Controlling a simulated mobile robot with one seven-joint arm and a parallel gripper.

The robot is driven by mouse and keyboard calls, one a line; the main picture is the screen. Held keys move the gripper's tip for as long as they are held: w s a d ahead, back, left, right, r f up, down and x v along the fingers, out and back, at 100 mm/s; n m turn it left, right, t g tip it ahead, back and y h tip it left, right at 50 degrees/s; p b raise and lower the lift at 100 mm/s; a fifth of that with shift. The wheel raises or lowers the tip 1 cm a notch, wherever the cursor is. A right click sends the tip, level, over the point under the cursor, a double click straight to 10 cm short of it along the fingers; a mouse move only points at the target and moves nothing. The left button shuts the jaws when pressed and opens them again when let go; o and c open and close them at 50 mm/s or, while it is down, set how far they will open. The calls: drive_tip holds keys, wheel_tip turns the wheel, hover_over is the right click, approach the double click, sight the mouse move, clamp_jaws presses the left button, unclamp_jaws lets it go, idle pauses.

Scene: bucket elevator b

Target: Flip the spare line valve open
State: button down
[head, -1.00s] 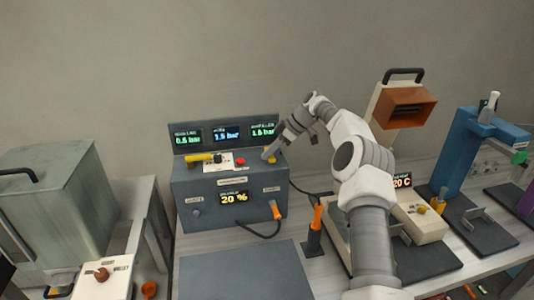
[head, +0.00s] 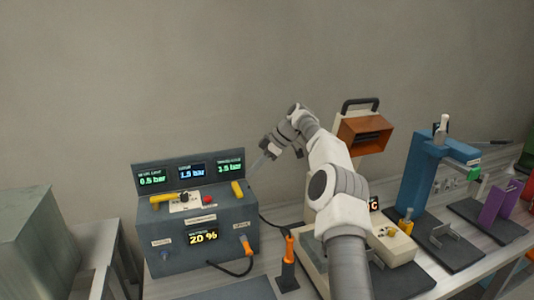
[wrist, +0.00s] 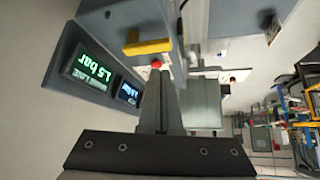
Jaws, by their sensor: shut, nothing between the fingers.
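A dark grey control box (head: 200,232) carries two yellow levers on its top. The right yellow lever (head: 237,188) sits below the right display (head: 229,167) and lies roughly front to back; the left one (head: 162,200) lies crosswise. Labels are too small to tell which line each serves. My gripper (head: 258,165) is shut and empty, above and to the right of the right lever, apart from it. In the wrist view a yellow lever (wrist: 148,47) shows beyond my shut fingertips (wrist: 157,75), near a display (wrist: 88,63) reading 1.5 bar.
A red button (head: 209,199) and a black knob (head: 184,198) sit between the levers. An orange-handled plug (head: 245,245) with a cable is on the box's front. An orange-handled tool (head: 289,252) stands to the right. A blue press frame (head: 424,180) is farther right.

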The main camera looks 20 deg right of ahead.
drive_tip(key=p+v, duration=0.3)
drive_tip(key=v, duration=0.5)
drive_tip(key=shift+r+p, duration=0.4)
drive_tip(key=shift+s, duration=0.1)
drive_tip(key=s+a+r+m+h, duration=0.2)
drive_tip(key=s+a+r, duration=0.25)
drive_tip(key=a, duration=0.25)
drive_tip(key=s+a+r+m+h, duration=0.1)
drive_tip(key=s+a+r+h, duration=0.15)
drive_tip(key=a+r, duration=0.35)
drive_tip(key=s+a+r+m+h+b, duration=0.1)
drive_tip(key=s+a+m, duration=0.1)
drive_tip(key=s, duration=0.5)
drive_tip(key=s+a+r+m+h+b, duration=0.1)
drive_tip(key=s+m, duration=0.1)
drive_tip(key=s, duration=0.5)
drive_tip(key=s+d+f+m+t, duration=0.1)
drive_tip(key=s+f+m, duration=0.2)
drive_tip(key=s, duration=0.8)
drive_tip(key=s+d+f+m+t, duration=0.1)
drive_tip(key=s+f+m+t, duration=0.1)
drive_tip(key=s+f+m, duration=0.2)
drive_tip(key=s+f+h, duration=0.1)
drive_tip(key=s+f, duration=0.2)
drive_tip(key=s, duration=0.5)
drive_tip(key=shift+f, duration=0.35)
